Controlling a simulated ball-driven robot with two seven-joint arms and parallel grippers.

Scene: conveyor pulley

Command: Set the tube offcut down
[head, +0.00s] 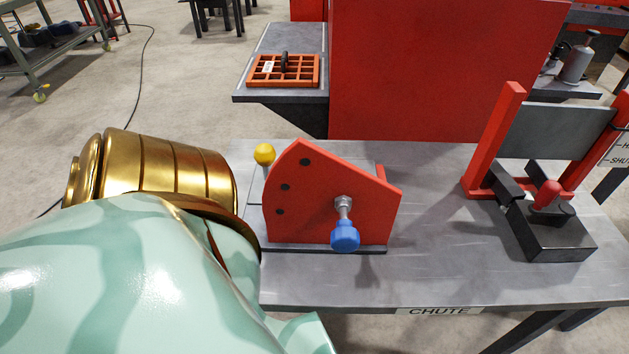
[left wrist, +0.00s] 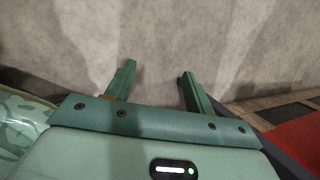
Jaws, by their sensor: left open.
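My left gripper (left wrist: 157,70) shows in the left wrist view with its two green fingers apart and nothing between them. Behind the fingers is a mottled grey surface. In the head view my left arm comes in from the left, and I cannot make out its gripper there. I cannot identify the tube offcut for certain in either view. A small dark upright piece (head: 284,62) stands at the orange gridded tray (head: 262,83) on the grey side shelf (head: 290,40), and I cannot tell what it is. My right gripper is in neither view.
A grey table (head: 430,270) bears a red bracket (head: 325,200) with a blue knob (head: 345,236) and a yellow ball-topped lever (head: 264,154). A red-framed fixture with a black clamp block (head: 550,238) stands at right. A tall red panel (head: 440,70) rises behind. The table's front middle is clear.

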